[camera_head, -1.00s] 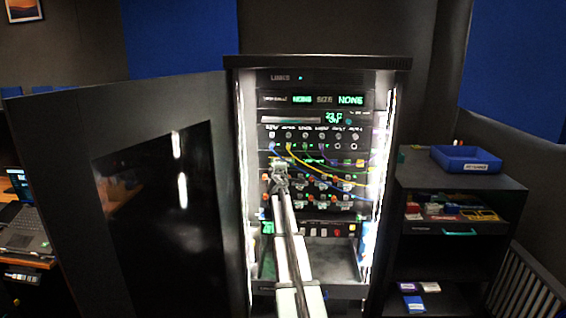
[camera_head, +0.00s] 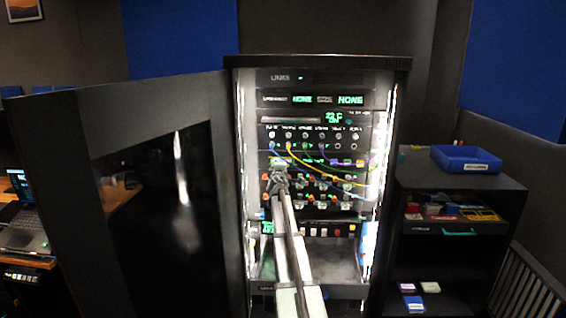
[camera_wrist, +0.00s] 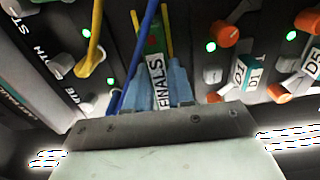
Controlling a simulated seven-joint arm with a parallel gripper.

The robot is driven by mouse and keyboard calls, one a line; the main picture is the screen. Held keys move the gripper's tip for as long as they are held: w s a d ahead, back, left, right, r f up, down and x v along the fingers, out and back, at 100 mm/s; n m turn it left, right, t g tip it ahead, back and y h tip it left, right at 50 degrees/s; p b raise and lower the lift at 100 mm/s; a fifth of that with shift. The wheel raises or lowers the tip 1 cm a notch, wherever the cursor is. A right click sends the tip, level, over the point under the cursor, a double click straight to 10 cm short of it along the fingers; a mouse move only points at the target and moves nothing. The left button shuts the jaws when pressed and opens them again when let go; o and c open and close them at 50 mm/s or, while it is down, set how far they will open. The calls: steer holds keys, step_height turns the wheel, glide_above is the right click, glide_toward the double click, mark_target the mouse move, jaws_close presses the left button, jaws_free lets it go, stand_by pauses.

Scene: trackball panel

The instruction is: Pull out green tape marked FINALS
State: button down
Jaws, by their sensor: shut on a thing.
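The tape marked FINALS (camera_wrist: 159,84) shows in the wrist view with its white label facing me and a green part at its far end. My gripper (camera_wrist: 156,76) has its blue fingers on either side of this tape, shut on it. In the head view my gripper (camera_head: 277,172) is at the left part of the lit rack's panel and hides the tape. I cannot tell how far the tape sits in its slot.
A blue cable (camera_wrist: 138,58) and a yellow cable (camera_wrist: 94,45) hang close left of the tape. The open rack door (camera_head: 150,190) is at left; a side cabinet (camera_head: 450,185) with a blue tray (camera_head: 466,158) is at right.

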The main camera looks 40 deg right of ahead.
steer(key=v, duration=0.7)
steer(key=shift+s+a, duration=0.3)
stand_by(1.0)
steer(key=shift+s+a, duration=0.1)
stand_by(0.3)
steer(key=shift+s+a, duration=0.3)
steer(key=shift+s, duration=0.05)
